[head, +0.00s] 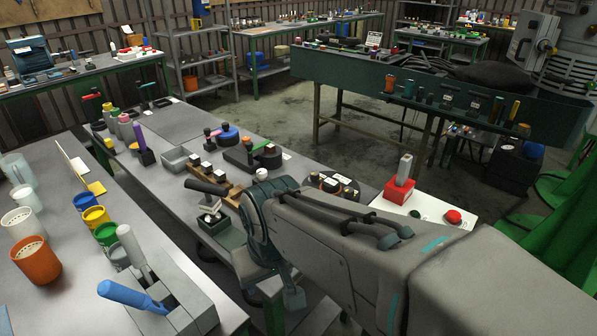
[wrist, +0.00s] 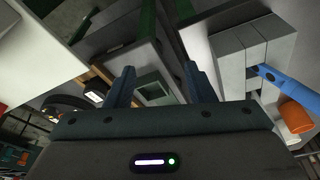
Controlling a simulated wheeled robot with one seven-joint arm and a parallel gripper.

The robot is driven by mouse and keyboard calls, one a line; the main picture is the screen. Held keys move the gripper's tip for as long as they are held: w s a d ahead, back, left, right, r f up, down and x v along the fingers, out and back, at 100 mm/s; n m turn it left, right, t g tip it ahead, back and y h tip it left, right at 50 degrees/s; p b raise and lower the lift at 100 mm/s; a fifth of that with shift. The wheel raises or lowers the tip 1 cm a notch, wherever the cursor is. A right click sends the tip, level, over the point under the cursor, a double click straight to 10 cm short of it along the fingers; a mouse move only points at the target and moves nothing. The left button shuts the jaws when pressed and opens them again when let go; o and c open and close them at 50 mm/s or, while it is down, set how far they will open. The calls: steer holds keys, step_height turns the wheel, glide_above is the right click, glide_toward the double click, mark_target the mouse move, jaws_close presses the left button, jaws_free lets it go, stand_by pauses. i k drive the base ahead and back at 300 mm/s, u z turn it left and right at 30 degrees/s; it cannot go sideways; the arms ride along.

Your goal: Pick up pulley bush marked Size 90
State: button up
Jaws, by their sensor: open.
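No Size 90 marking is legible, so I cannot tell which part is the named pulley bush. Small dark blocks with white tops (head: 208,167) stand by a wooden holder (head: 232,194) on the middle bench. A round black holder (head: 345,194) with small labelled parts lies to their right. In the wrist view, a dark block with a white label (wrist: 95,96) shows left of the fingers. My gripper (wrist: 158,75) is open, with nothing held between its fingers. My arm hides part of the bench in the head view.
A grey slotted block with a blue-handled tool (head: 135,297) stands on the near bench. Several coloured cups, including an orange one (head: 36,262), are left of it. A red block (head: 399,191) stands on a white board. A bare bench patch (head: 172,120) lies farther back.

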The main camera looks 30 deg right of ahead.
mark_target(331, 185)
steer(key=u, duration=1.8)
steer(key=k, duration=0.5)
steer(key=z, duration=1.35)
steer(key=i, duration=0.5)
steer(key=u, duration=0.05)
